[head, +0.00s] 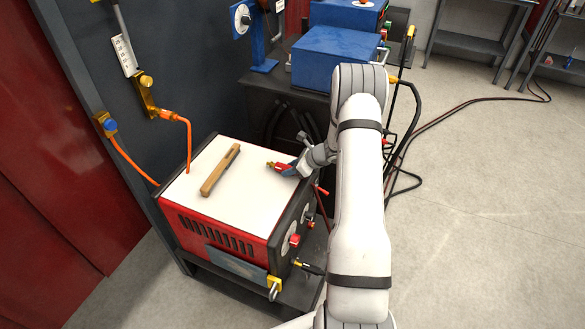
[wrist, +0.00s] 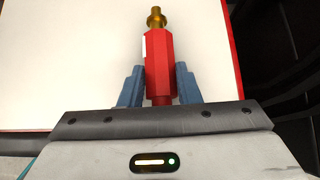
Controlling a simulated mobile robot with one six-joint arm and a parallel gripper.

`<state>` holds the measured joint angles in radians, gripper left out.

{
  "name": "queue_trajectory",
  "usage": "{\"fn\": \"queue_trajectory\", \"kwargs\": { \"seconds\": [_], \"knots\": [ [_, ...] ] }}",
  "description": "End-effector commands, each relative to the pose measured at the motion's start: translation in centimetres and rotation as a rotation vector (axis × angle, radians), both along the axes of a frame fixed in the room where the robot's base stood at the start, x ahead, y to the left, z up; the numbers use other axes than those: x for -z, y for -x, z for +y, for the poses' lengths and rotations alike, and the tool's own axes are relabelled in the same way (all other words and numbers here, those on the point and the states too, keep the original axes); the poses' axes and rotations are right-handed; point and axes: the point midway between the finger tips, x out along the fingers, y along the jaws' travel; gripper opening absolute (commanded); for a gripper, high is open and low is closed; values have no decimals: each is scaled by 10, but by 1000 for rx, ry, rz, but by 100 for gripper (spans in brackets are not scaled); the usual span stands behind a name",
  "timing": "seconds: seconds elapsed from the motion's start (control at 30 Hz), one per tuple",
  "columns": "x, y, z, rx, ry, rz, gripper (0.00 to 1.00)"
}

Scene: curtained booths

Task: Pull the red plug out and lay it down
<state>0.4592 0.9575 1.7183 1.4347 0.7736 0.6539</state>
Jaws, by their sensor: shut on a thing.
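The red plug (wrist: 158,62) has a brass tip and sits between the two blue fingers of my gripper (wrist: 159,85) in the wrist view. My gripper is shut on it. In the head view the plug (head: 279,167) shows at the end of my gripper (head: 288,171), over the right part of the machine's white top (head: 215,205). The brass tip points left, away from my gripper. I cannot tell whether the plug touches the white top or hangs just above it.
A wooden-handled brush or block (head: 220,170) lies on the white top, left of the plug. The red machine (head: 215,235) has knobs and a black-and-brass connector (head: 308,267) on its front. Orange hoses (head: 188,140) run at the left. A blue box (head: 333,58) stands behind.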

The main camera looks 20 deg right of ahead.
Motion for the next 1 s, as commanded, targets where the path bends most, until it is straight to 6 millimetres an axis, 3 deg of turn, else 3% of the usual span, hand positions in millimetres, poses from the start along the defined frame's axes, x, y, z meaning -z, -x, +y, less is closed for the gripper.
{"fn": "queue_trajectory", "kwargs": {
  "seconds": [0.2,0.23,0.5,0.77,1.0],
  "knots": [
    [-1,0,0,1,0,0,0],
    [-1,0,0,1,0,0,32],
    [0,0,-1,1,0,0,54],
    [-1,1,-2,1,0,0,55],
    [-22,17,-18,3,1,-3,55]
  ]
}}
